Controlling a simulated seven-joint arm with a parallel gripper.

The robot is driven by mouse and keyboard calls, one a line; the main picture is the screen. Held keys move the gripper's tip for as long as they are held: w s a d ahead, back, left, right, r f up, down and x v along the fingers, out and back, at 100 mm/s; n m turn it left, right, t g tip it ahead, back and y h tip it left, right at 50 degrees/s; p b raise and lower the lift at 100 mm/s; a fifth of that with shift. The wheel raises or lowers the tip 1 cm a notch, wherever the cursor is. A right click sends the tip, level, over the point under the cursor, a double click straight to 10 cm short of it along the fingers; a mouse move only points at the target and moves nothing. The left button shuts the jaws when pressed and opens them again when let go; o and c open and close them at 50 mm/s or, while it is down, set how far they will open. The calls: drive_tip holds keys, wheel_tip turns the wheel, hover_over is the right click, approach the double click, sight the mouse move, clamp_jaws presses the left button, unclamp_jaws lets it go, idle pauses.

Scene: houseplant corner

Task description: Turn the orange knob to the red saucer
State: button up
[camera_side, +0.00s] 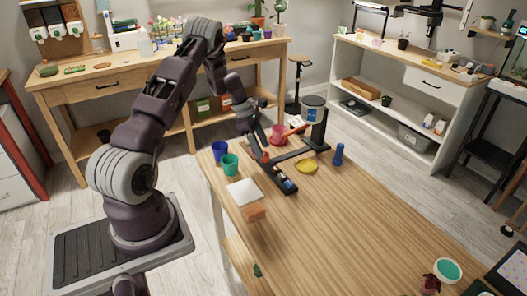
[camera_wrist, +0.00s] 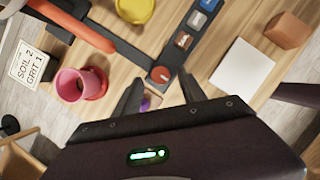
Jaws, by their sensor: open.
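The orange knob (camera_wrist: 160,75) is a small round disc with a pale mark, set on a dark bar. In the wrist view it lies between the fingertips of my gripper (camera_wrist: 161,77). My gripper is open, with one finger on each side of the knob; I cannot tell whether they touch it. In the side view my gripper (camera_side: 261,150) is low over the dark fixture (camera_side: 270,172) and the knob is hidden. Small picture tiles (camera_wrist: 184,40) line one arm of the bar.
A pinkish-red pot (camera_side: 278,135) and an orange lever (camera_side: 292,131) are behind the gripper. Blue (camera_side: 220,151) and green (camera_side: 229,164) cups, a white pad (camera_side: 243,192) and an orange block (camera_side: 254,212) are at left. The table's front middle (camera_side: 350,220) is clear.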

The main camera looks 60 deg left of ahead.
drive_tip(key=shift+x, duration=1.15)
clamp_jaws()
